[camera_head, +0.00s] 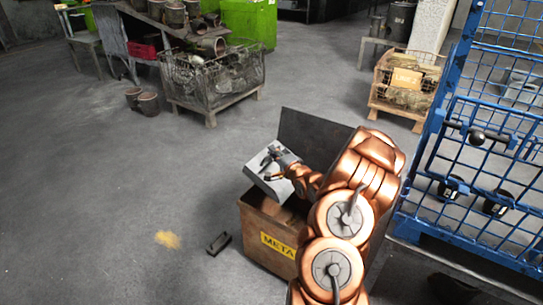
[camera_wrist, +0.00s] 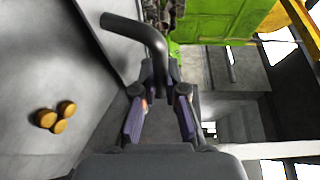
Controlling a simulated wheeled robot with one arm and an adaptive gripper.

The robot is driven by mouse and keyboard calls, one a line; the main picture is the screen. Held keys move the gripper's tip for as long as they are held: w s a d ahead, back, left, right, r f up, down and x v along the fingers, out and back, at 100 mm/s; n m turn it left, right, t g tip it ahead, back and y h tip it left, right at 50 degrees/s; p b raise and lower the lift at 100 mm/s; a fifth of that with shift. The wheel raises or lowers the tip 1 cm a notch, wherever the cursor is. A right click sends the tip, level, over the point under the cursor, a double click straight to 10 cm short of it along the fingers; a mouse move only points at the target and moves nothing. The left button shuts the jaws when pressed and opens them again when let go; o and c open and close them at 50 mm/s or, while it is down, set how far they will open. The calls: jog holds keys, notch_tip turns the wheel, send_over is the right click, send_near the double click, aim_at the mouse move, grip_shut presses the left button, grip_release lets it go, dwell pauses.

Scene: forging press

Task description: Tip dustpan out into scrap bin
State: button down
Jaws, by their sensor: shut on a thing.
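A grey dustpan (camera_head: 257,176) is over the open mouth of a brown bin (camera_head: 257,232) whose yellow label reads "META", the rest hidden by my arm. My gripper (camera_head: 276,158) is shut on the pan's dark handle. In the wrist view the bent handle (camera_wrist: 145,32) runs down between the two fingers of my gripper (camera_wrist: 160,92). The grey pan surface (camera_wrist: 40,60) fills the left of that view, and three brownish-yellow round pieces (camera_wrist: 57,117) show on it. The pan looks tilted in the head view. The bin's inside is mostly hidden.
A dark panel (camera_head: 308,137) rises behind the bin. A blue mesh rack (camera_head: 440,130) stands close on the right. A small black object (camera_head: 218,243) and a yellow patch (camera_head: 167,239) are on the floor left of the bin. Wire crates (camera_head: 215,85) stand farther back.

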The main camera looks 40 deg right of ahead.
jog(key=s+d+r+m+t+h+b, duration=0.2)
jog(key=s+d+m+t+h+b, duration=0.1)
jog(key=s+t, duration=0.4)
jog(key=shift+s+r+m+h+b, duration=0.3)
jog(key=shift+s+m+h+b, duration=0.45)
jog(key=shift+s+m, duration=0.75)
jog(key=shift+s, duration=0.25)
dwell(1.2)
